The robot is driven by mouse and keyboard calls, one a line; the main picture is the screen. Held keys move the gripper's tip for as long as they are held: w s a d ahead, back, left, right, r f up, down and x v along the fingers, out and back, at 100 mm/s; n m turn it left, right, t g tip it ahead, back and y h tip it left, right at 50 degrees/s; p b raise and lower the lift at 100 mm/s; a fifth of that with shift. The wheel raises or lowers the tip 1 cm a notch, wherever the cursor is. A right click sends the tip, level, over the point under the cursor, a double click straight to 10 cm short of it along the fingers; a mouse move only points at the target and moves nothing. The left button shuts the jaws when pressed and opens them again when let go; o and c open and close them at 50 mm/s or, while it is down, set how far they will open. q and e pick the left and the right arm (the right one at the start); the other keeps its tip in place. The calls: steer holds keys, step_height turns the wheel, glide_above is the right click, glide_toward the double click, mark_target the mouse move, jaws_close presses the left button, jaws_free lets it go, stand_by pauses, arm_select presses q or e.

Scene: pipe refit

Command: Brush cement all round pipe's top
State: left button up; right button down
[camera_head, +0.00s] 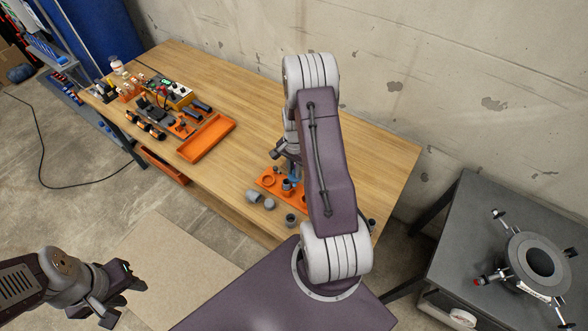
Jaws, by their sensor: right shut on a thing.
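My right gripper (283,153) is over the work table, partly hidden behind my own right arm. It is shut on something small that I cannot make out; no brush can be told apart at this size. Just below it is an orange holder (265,181) with a grey pipe piece (287,185) standing in it and a small blue thing (294,172) close by. Whether the held thing touches the pipe's top cannot be seen. My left gripper (128,303) is open and empty, off the table at the lower left.
Loose grey fittings (252,196) lie on the wooden table (345,137) near its front edge. An empty orange tray (206,139) and several tools lie further left. A dark table with a round flange (540,262) stands at the right. A concrete wall rises behind.

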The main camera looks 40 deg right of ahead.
steer(key=shift+r+p, duration=2.3)
steer(key=shift+r, duration=0.55)
steer(key=shift+f, duration=0.1)
